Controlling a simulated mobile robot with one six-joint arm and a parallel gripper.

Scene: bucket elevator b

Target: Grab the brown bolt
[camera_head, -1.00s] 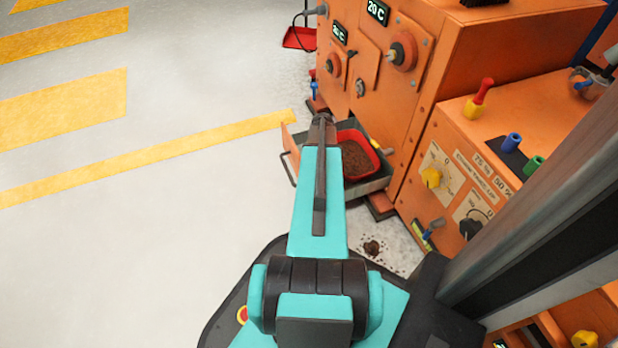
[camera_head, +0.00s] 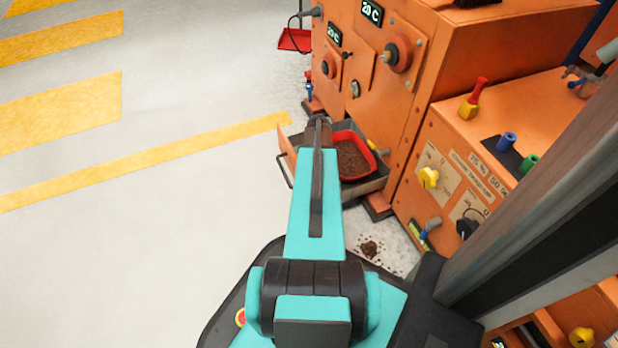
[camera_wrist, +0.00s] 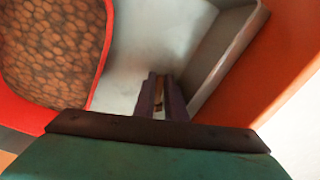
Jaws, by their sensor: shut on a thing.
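My gripper (camera_wrist: 161,98) shows in the wrist view, its two dark fingers close together over the grey floor of a metal drawer (camera_wrist: 165,45). A small brown piece, which looks like the brown bolt (camera_wrist: 158,106), shows between the fingers, and they are shut on it. Most of the bolt is hidden by the fingers. In the head view my arm hides the gripper and the bolt. The open drawer (camera_head: 368,190) shows there beyond the arm.
A red bin (camera_head: 374,160) of brown granules sits in the drawer; in the wrist view the bin (camera_wrist: 100,75) is left of my fingers. The orange machine (camera_head: 405,110) rises on the right. Brown spill (camera_head: 370,249) lies on the floor. Floor to the left is clear.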

